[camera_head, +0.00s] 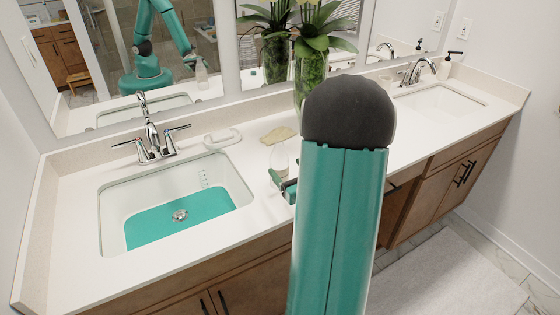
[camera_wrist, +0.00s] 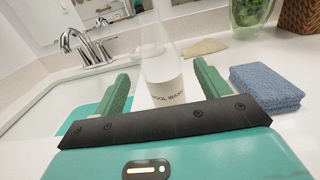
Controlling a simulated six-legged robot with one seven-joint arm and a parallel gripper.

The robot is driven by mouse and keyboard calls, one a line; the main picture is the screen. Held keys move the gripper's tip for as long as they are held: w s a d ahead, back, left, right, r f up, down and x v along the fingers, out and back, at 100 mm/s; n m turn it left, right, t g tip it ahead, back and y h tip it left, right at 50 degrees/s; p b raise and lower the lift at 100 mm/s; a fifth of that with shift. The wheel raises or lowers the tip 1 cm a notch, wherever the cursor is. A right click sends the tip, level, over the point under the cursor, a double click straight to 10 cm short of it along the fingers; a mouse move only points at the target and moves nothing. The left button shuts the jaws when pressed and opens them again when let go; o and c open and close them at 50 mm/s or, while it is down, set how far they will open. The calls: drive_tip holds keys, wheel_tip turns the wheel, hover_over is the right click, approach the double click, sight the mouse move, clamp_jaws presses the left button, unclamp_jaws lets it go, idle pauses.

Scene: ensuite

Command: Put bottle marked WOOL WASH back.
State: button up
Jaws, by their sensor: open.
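The clear bottle (camera_wrist: 162,68) with a pale label reading WOOL WASH is upright in the wrist view, between the two green fingers of my gripper (camera_wrist: 161,84). The fingers are apart, with gaps showing on both sides of the bottle. Its base is hidden behind the dark gripper bar. In the head view the bottle (camera_head: 280,158) is at the counter right of the near sink. My gripper (camera_head: 284,186) is beside it there, mostly hidden behind my arm.
The left sink (camera_head: 125,205) has a chrome tap (camera_head: 152,140) behind it. A tan flat item (camera_head: 278,135) and a white curved item (camera_head: 222,138) lie behind the bottle. A folded blue cloth (camera_wrist: 265,88) lies right of my gripper. A glass vase (camera_head: 309,72) stands near the mirror.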

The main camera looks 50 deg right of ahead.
drive_tip(key=v, duration=0.5)
drive_tip(key=w+a+r+n+g+y, duration=0.2)
drive_tip(key=a+n+y, duration=0.35)
drive_tip(key=a, duration=0.35)
drive_tip(key=w+a+r+n+g+y, duration=0.1)
drive_tip(key=a+r+n+g+y, duration=0.15)
drive_tip(key=a+n+y, duration=0.55)
drive_tip(key=w+a+r+n+g+y, duration=0.2)
drive_tip(key=a+n, duration=0.3)
drive_tip(key=a, duration=0.6)
drive_tip(key=s+a+n+g+h, duration=0.4)
drive_tip(key=s+a+n+g, duration=0.4)
drive_tip(key=n, duration=0.4)
wheel_tip(320, 180, up, 6)
drive_tip(key=s+d+n+t+h, duration=0.1)
drive_tip(key=s+n+t+h, duration=0.1)
drive_tip(key=n+h, duration=0.4)
drive_tip(key=n+t, duration=0.1)
drive_tip(key=n, duration=0.2)
drive_tip(key=shift+s+d, duration=0.25)
drive_tip(key=shift+c, duration=0.2)
